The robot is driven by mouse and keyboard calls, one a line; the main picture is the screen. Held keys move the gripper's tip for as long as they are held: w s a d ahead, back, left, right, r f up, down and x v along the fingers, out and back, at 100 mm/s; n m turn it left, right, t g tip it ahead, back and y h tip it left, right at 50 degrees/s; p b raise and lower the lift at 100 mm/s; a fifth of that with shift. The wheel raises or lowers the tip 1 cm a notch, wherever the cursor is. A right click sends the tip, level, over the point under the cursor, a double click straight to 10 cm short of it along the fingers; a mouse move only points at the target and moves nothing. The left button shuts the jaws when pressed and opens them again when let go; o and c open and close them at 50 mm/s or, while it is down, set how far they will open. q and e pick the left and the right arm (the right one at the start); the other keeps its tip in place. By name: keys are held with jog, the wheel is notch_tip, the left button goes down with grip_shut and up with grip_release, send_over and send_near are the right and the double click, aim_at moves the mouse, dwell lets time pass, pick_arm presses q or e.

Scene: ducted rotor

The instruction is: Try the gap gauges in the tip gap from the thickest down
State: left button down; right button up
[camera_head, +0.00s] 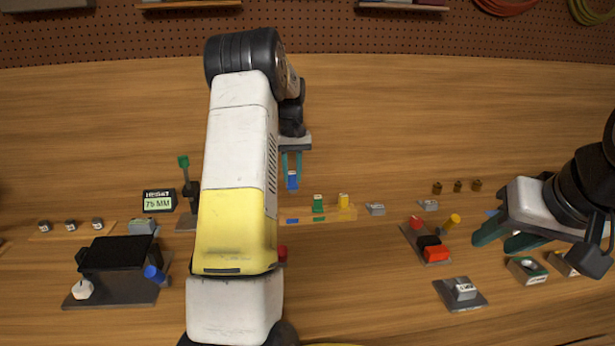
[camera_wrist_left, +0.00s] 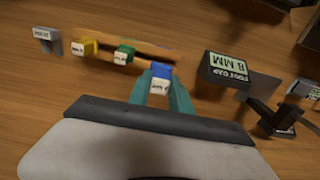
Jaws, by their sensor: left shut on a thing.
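My left gripper (camera_head: 292,172) is shut on a blue gap gauge (camera_head: 293,182) with a white label, held above the gauge rack (camera_head: 347,213). The blue gauge also shows between the fingers in the left wrist view (camera_wrist_left: 160,79). A green gauge (camera_head: 318,203) and a yellow gauge (camera_head: 343,200) stand upright at the rack; they also show in the left wrist view, green (camera_wrist_left: 124,54) and yellow (camera_wrist_left: 85,48). My right gripper (camera_head: 499,240) is open and empty at the right. I cannot make out the rotor's tip gap; my left arm hides part of the bench.
A black display (camera_head: 159,201) stands left of my arm. A black block on a dark plate (camera_head: 142,293) is at the left. A dark tray (camera_head: 413,236) with red and black pieces and a grey plate (camera_head: 474,303) lie right of centre. The back of the bench is clear.

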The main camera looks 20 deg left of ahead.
aim_at(291, 193)
pick_arm(q)
jog(key=shift+a, duration=0.3)
jog(key=shift+f, duration=3.2)
jog(key=shift+f, duration=1.4)
jog(key=c, duration=1.1)
grip_release()
